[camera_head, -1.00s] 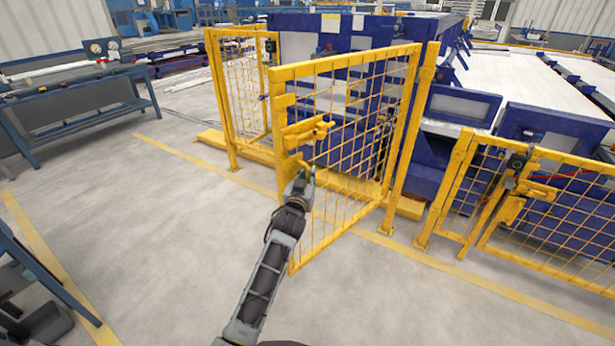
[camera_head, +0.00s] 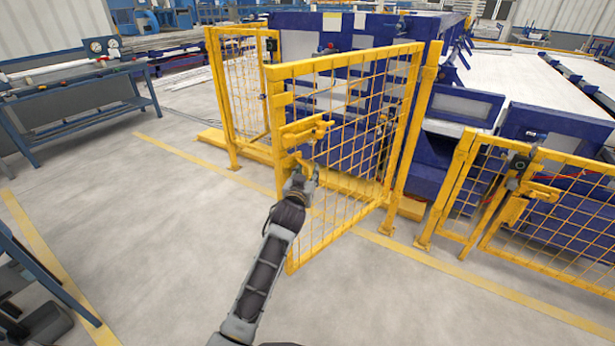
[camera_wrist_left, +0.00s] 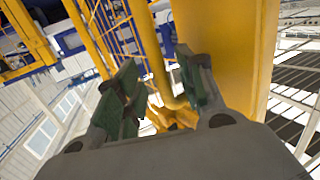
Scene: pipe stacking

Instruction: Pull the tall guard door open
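The tall guard door (camera_head: 345,67) is a yellow mesh panel in a yellow frame. It stands ajar in the head view, swung out towards me from the post on its right. A yellow latch block (camera_head: 303,132) and a curved yellow handle (camera_head: 304,166) are on its free edge. My left gripper (camera_head: 300,181) is just below and in front of the handle. In the left wrist view its two green-padded fingers (camera_wrist_left: 160,92) are spread apart, with the yellow handle bar (camera_wrist_left: 158,62) showing between and beyond them. Contact cannot be told. My right gripper is out of view.
A low yellow mesh gate (camera_head: 555,205) stands to the right. A fixed fence panel (camera_head: 243,95) is behind the door's free edge. Blue machinery lies behind. A blue workbench (camera_head: 75,95) stands at the left. The grey floor (camera_head: 150,220) left of the door is clear.

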